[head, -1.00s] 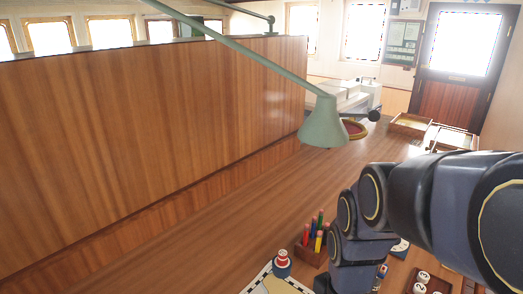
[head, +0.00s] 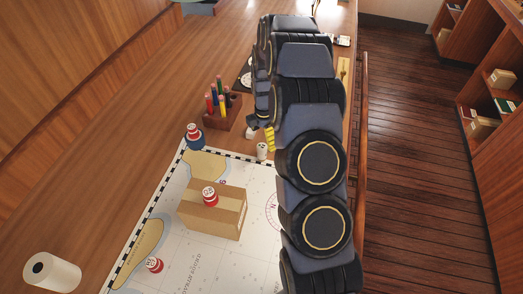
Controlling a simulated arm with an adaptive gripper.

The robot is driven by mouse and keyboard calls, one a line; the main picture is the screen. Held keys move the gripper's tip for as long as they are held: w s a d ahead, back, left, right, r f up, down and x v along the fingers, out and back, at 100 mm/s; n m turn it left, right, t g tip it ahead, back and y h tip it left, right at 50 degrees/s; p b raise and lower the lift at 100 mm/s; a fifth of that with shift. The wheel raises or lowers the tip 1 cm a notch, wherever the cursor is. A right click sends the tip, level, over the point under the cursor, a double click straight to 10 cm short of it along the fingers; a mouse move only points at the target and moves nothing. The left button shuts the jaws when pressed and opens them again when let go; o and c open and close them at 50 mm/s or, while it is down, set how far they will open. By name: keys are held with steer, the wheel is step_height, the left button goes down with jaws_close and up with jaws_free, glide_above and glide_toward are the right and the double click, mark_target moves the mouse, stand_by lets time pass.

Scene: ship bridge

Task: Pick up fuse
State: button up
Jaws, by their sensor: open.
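Several small red-and-white capped cylinders that look like fuses show in the head view. One fuse (head: 209,197) stands on a cardboard box (head: 214,222). Another fuse (head: 154,265) is on the chart at the lower left. A third red-and-white one sits on a blue base (head: 195,140) at the chart's far corner. A plain white cylinder (head: 262,151) stands at the chart's far edge. My gripper (head: 261,119) is open beyond the chart, just right of the pencil holder. My arm hides much of it, and its fingertips are hard to make out.
A wooden pencil holder (head: 222,113) stands close to my gripper's left. The chart (head: 190,262) covers the near desk, partly under my arm. A white roll (head: 52,272) lies at the lower left. A yellow object (head: 269,138) is beside my arm. The wooden floor (head: 410,150) is to the right.

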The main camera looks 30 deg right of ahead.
mark_target(262, 146)
steer(key=f, duration=0.7)
steer(key=shift+w+a, duration=0.15)
steer(key=shift+w, duration=0.05)
jaws_close()
